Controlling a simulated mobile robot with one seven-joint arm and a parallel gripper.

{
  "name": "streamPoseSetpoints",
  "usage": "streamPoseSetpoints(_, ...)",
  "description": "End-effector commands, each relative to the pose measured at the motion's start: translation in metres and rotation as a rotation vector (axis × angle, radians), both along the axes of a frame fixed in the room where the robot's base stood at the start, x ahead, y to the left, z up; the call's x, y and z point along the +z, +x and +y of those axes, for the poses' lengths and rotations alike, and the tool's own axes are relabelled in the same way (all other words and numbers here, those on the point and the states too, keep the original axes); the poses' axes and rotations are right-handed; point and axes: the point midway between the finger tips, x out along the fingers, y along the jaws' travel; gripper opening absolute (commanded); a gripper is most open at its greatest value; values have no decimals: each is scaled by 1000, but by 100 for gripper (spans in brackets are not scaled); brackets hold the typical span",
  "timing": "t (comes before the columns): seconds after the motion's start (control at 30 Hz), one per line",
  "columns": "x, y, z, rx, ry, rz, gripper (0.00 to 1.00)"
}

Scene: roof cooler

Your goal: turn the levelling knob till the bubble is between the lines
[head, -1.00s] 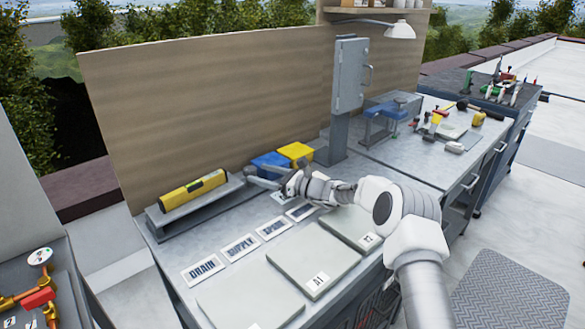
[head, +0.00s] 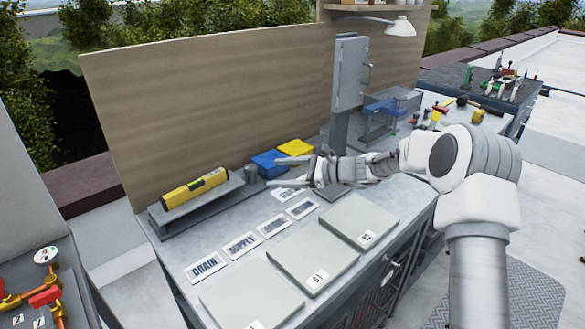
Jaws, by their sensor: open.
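The yellow spirit level (head: 194,190) lies on a raised grey beam (head: 212,201) at the back left of the bench in the head view. Its vial window is a small dark patch, too small to show the bubble or the lines. A short grey cylinder, seemingly the levelling knob (head: 251,174), stands at the beam's right end. My gripper (head: 278,172) is open to the right of this knob, its fingers pointing left towards it. A visible gap lies between fingertips and knob, and nothing shows between the fingers.
A blue box (head: 269,164) and a yellow box (head: 296,148) stand behind my gripper. Label cards (head: 240,245) and flat grey plates (head: 313,257) lie in front. A grey post with a cabinet (head: 348,72) rises at the back right.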

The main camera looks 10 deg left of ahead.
Motion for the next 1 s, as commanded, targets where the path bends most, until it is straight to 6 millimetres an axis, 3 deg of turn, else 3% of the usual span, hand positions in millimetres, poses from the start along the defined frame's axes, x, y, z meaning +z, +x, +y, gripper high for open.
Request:
streamPoseSetpoints(0.5, 53, -64, -11, 168, -281, -223, 82)
streamPoseSetpoints(1.0, 88, -119, -37, 301, -519, -404, 82)
